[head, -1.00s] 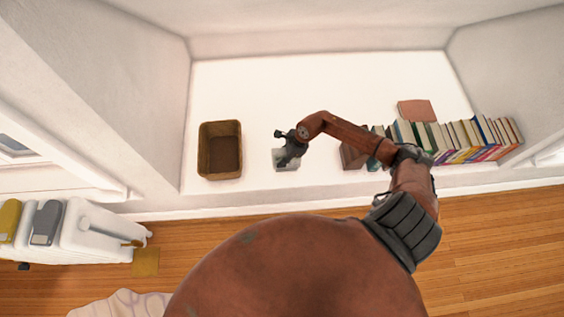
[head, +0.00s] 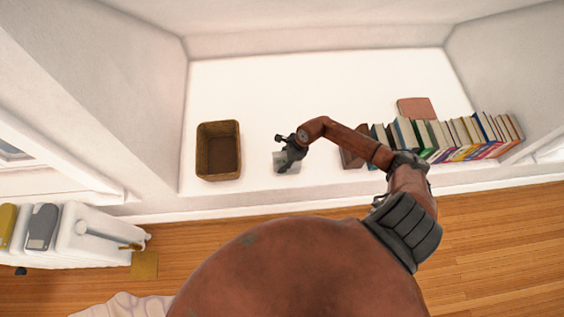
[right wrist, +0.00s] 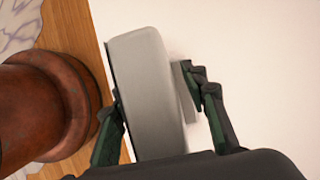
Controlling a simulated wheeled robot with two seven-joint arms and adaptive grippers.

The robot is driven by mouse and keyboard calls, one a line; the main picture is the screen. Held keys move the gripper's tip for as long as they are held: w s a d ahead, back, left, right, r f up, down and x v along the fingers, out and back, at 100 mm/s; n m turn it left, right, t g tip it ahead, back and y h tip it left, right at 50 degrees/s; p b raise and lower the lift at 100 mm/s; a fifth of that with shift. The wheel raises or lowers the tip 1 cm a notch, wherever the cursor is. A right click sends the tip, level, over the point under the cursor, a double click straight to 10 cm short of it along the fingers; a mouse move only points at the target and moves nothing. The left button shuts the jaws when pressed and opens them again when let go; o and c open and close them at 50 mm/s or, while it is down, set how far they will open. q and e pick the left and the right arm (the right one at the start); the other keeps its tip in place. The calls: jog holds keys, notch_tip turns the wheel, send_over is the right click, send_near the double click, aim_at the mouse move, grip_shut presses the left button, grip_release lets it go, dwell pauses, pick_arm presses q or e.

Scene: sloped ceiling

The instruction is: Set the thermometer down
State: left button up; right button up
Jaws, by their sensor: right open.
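The thermometer (right wrist: 146,75) is a pale grey, rounded, slab-like thing that fills the middle of the right wrist view. In the head view it is a small light grey shape (head: 279,159) at the white ledge (head: 330,90), partly hidden by my right gripper (head: 287,158). My right gripper (right wrist: 153,88) is open, with one dark green finger on each side of the thermometer. Whether either finger still touches it I cannot tell. Its underside is hidden. My left gripper is in no view.
A brown woven basket (head: 219,150) stands left of the gripper on the ledge. A row of books (head: 445,135) stands to the right, with a reddish-brown flat thing (head: 416,108) behind it. The ledge behind the gripper is clear. The wooden floor (head: 480,220) lies below the front edge.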

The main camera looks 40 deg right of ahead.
jog(key=shift+r, duration=0.2)
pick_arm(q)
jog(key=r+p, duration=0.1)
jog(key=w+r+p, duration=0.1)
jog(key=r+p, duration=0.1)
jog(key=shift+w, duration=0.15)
pick_arm(e)
jog(key=v, duration=1.1)
jog(key=shift+s+d+r, duration=0.15)
jog(key=shift+s+r, duration=0.05)
jog(key=shift+r, duration=0.15)
